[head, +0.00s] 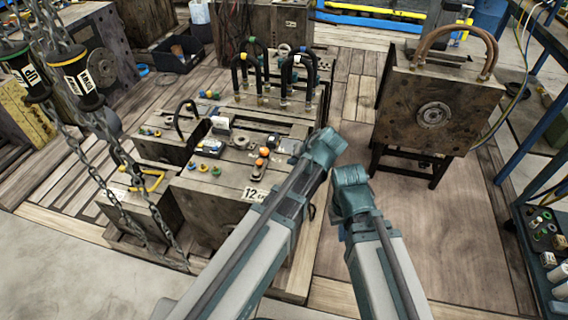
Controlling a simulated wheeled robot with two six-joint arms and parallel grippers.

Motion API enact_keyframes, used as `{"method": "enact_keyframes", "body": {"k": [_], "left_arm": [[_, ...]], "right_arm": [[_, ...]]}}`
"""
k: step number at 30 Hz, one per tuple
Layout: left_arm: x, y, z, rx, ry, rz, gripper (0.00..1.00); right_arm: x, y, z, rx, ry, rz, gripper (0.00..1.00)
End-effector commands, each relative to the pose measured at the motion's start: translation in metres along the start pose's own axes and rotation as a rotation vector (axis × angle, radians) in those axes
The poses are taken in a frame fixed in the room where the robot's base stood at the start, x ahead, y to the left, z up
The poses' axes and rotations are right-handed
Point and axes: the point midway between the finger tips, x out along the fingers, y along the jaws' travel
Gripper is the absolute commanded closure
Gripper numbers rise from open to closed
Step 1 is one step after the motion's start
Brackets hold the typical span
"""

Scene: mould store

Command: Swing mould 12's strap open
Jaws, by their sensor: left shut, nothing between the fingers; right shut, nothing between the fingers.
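Mould 12 (215,205) is a large worn steel block low at centre left, with a white "12" label (255,194) at its top front edge. Coloured fittings sit on its top. I cannot pick out its strap; my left arm covers part of the mould's right side. My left gripper (322,149) is at the mould's right side in the picture, shut and empty; its fingertips are not clear. My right gripper (350,180) is just right of it, over the wooden floor, shut and empty, its fingertips also unclear. I cannot tell whether the left one touches the mould.
Black hoses (262,68) loop up behind the mould. Another mould (433,110) stands on a dark stand at the right. A blue-framed rack (545,230) edges the right. The floor (430,230) between is clear.

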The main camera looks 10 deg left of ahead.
Motion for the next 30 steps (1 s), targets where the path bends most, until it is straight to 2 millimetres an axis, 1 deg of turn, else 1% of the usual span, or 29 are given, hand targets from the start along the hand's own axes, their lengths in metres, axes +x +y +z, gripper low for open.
{"method": "enact_keyframes", "body": {"k": [1,3,12,16,18,21,25,30], "left_arm": [[0.013,0.003,0.002,-0.002,-0.001,-0.001,1.0],[0.025,0.003,0.003,-0.002,-0.001,-0.001,1.0],[0.078,0.003,0.003,-0.001,-0.001,-0.001,1.0],[0.097,0.003,0.002,-0.001,-0.001,0.0,1.0],[0.096,-0.011,0.001,-0.002,-0.002,0.0,1.0],[0.102,-0.023,0.001,-0.002,-0.002,-0.001,1.0],[0.106,-0.032,0.0,-0.001,-0.001,0.0,1.0],[0.108,-0.035,0.0,0.001,0.0,0.0,1.0]], "right_arm": [[0.012,-0.001,-0.001,0.0,0.0,0.0,1.0],[0.022,-0.002,-0.001,0.0,0.0,0.0,1.0],[0.064,-0.006,-0.004,-0.001,0.0,0.002,1.0],[0.079,-0.006,-0.005,-0.001,0.0,0.005,1.0],[0.071,-0.006,-0.004,-0.002,0.0,0.005,1.0],[0.071,-0.006,-0.004,-0.001,0.0,0.005,1.0],[0.071,-0.006,-0.004,-0.001,0.0,0.005,1.0],[0.071,-0.006,-0.004,-0.001,0.0,0.005,1.0]]}}
